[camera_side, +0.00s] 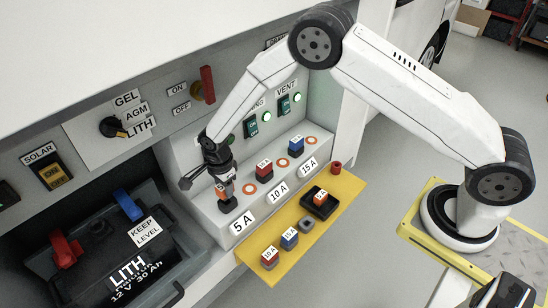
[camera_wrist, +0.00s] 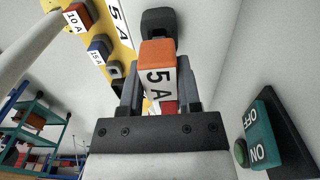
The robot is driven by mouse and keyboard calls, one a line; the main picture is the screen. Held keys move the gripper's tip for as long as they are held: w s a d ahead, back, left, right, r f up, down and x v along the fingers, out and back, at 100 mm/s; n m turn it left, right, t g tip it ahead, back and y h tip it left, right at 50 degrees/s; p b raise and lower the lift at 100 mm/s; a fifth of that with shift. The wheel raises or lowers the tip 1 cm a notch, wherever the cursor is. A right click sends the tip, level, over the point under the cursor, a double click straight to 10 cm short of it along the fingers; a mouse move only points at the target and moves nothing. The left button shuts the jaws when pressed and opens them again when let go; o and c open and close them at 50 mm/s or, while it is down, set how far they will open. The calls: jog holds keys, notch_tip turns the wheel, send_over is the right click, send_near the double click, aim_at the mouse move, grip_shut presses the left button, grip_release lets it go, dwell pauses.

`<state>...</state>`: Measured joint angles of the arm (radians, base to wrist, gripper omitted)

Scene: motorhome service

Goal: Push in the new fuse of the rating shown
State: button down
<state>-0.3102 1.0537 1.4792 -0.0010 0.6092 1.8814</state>
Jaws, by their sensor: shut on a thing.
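My gripper (camera_side: 221,186) points down at the grey fuse ledge and is shut on an orange 5 A fuse (camera_side: 222,190). The fuse's 5 A label also shows in the wrist view (camera_wrist: 157,75), between the fingers. The fuse is at the black socket (camera_side: 228,205) behind the 5 A label (camera_side: 241,222). The socket shows just past the fuse in the wrist view (camera_wrist: 158,22). I cannot tell how deep the fuse sits in it. A second orange fuse (camera_side: 320,197) lies in a black tray (camera_side: 328,208) on the yellow shelf.
A red fuse (camera_side: 264,167) and a blue fuse (camera_side: 296,145) stand in the 10 A and 15 A places. The yellow shelf (camera_side: 342,190) holds a loose red fuse (camera_side: 269,259), blue fuse (camera_side: 290,239) and grey holder (camera_side: 307,223). A battery (camera_side: 120,265) is at left.

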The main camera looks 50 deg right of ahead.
jog(key=shift+f, duration=1.7)
jog(key=shift+c, duration=1.1)
grip_release()
jog(key=shift+r, duration=0.1)
jog(key=shift+r, duration=3.8)
jog(key=shift+r, duration=0.1)
